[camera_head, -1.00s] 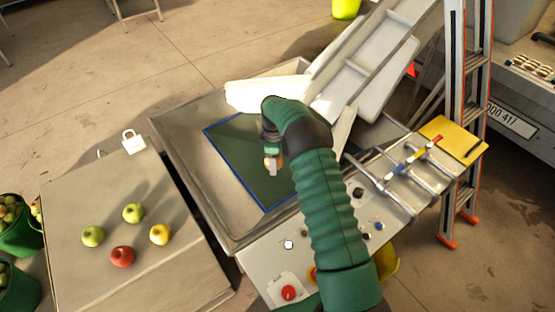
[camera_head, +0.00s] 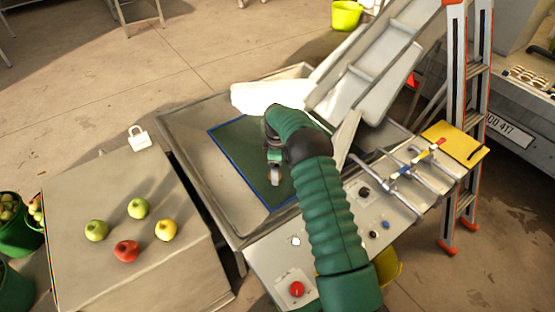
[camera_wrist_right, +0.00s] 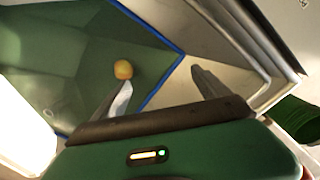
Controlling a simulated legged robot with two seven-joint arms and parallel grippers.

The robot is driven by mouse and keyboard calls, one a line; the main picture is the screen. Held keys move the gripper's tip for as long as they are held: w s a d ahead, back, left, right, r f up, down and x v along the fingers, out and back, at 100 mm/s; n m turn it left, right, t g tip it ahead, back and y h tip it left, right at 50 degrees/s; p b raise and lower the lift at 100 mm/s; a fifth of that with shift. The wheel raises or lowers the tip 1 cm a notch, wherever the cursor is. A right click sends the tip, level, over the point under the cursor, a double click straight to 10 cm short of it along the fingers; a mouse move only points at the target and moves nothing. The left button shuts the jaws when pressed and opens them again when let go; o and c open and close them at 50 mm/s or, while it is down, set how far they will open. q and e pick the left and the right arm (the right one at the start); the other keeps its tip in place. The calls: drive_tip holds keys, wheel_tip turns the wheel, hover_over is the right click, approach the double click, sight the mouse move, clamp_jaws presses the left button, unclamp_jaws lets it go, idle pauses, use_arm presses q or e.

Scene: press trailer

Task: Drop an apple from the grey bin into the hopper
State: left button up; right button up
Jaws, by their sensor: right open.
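The hopper (camera_head: 203,177) is a shallow metal tray with a dark green, blue-edged opening (camera_head: 236,156). My right gripper (camera_head: 274,178) points down over the green area, seen small in the head view. In the right wrist view my right gripper (camera_wrist_right: 160,88) has its fingers wide apart with nothing between them. A yellow-orange apple (camera_wrist_right: 123,69) shows against the green inside, beyond the left fingertip and clear of the fingers; whether it rests or falls I cannot tell. Green (camera_head: 96,230), red (camera_head: 126,250) and yellow (camera_head: 166,230) apples sit on the grey bin (camera_head: 85,275). My left gripper is out of view.
A control panel with a red button (camera_head: 297,289) borders the hopper's front. A sloped metal chute (camera_head: 375,70) rises behind, with a ladder (camera_head: 470,130) to the right. Green buckets (camera_head: 15,230) stand at far left. A yellow plate (camera_head: 455,142) lies near the ladder.

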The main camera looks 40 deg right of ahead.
wheel_tip(320, 180, up, 17)
drive_tip(key=s+a+f+m+t, duration=0.1)
drive_tip(key=s+a+m, duration=0.25)
drive_tip(key=a, duration=1.05)
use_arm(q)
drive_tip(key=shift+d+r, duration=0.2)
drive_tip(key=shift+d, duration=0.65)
use_arm(e)
drive_tip(key=s+a+f+m, duration=0.2)
drive_tip(key=s+a, duration=0.4)
drive_tip(key=s, duration=0.3)
drive_tip(key=s+a+f+m+t, duration=0.1)
drive_tip(key=s+a+f+m, duration=0.2)
drive_tip(key=s+a, duration=0.3)
drive_tip(key=s, duration=0.3)
drive_tip(key=shift+a+f+t, duration=0.15)
drive_tip(key=shift+f+t, duration=0.1)
drive_tip(key=shift+t, duration=0.05)
